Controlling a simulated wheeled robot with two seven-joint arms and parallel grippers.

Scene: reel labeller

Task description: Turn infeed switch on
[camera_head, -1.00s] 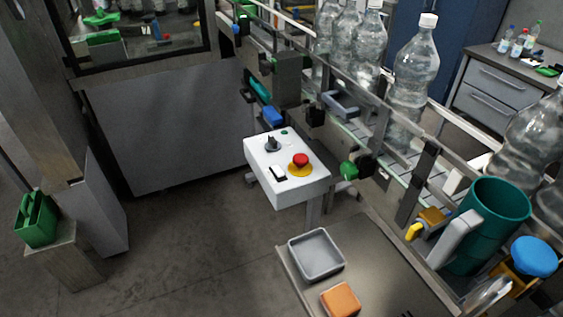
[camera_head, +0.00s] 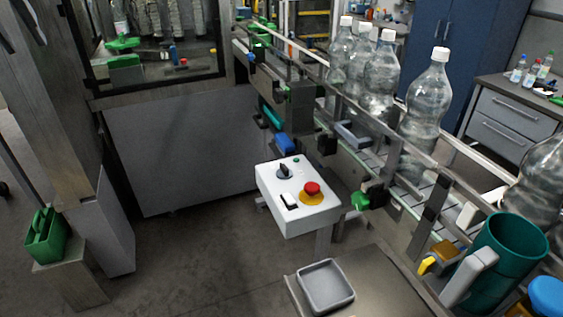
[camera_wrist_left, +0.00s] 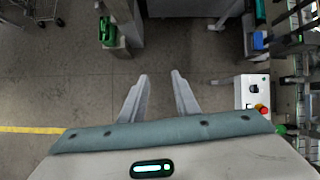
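A white control box (camera_head: 300,212) on a post stands in the middle of the head view. Its top carries a black rotary knob (camera_head: 284,171), a red mushroom button (camera_head: 312,188) on a yellow base, a small rocker switch (camera_head: 289,201) and a small green lamp (camera_head: 296,160). I cannot read which control is the infeed switch. In the left wrist view the box (camera_wrist_left: 244,94) is to the right of my left gripper (camera_wrist_left: 160,76). That gripper is open and empty over the floor, apart from the box. I cannot make out either gripper in the head view.
A conveyor (camera_head: 380,160) with large clear bottles (camera_head: 424,115) runs behind and right of the box. A grey tray (camera_head: 326,288) lies on a surface in front. A teal container (camera_head: 512,255) stands at right. The floor left of the box is clear.

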